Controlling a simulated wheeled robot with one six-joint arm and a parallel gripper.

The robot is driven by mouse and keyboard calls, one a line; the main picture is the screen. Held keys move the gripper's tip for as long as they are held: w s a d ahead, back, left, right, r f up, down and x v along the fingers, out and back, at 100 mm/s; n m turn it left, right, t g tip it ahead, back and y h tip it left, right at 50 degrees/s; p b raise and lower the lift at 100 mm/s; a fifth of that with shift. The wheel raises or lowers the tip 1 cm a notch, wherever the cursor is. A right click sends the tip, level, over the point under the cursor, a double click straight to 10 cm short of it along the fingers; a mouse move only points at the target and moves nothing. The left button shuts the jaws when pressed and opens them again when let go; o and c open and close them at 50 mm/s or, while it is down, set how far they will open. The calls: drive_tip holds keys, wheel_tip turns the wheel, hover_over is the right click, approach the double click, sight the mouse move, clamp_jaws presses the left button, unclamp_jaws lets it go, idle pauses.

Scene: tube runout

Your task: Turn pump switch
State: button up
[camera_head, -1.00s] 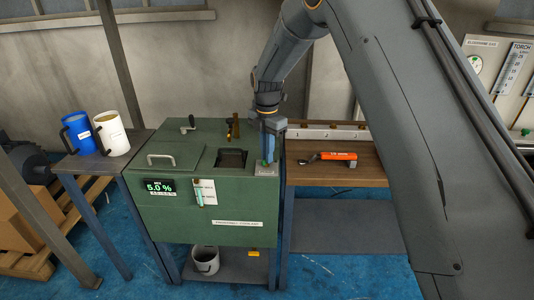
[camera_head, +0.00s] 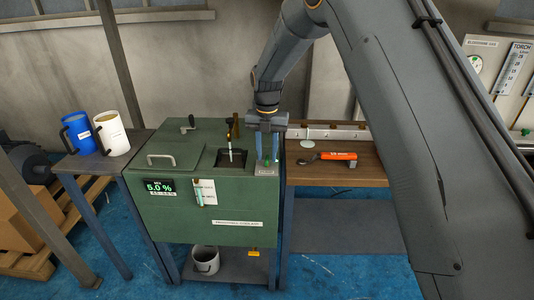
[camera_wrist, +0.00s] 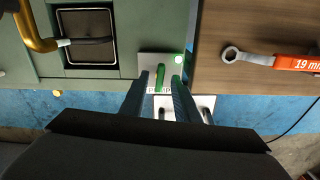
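The pump switch (camera_wrist: 161,80) is a green lever on a pale plate (camera_wrist: 148,62) labelled "PUMP", at the front right corner of the green cabinet's top. It also shows small in the head view (camera_head: 266,161), partly hidden by the fingers. My gripper (camera_wrist: 158,78) points down over the plate with its two fingers apart, one on each side of the lever. In the head view my gripper (camera_head: 267,157) is low at that corner. A gap shows between the fingers; I cannot tell whether either touches the lever.
The green cabinet (camera_head: 175,220) has a square opening (camera_head: 241,163), a brass spout (camera_wrist: 38,40) and a 5.0 % display (camera_head: 160,186). A pale streak hangs below the spout. A wrench (camera_head: 338,156) lies on the wooden bench at right. Blue and white mugs (camera_head: 112,134) stand at left.

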drive_tip(key=shift+r+p, duration=1.35)
drive_tip(key=shift+r, duration=1.6)
drive_tip(key=shift+r, duration=0.1)
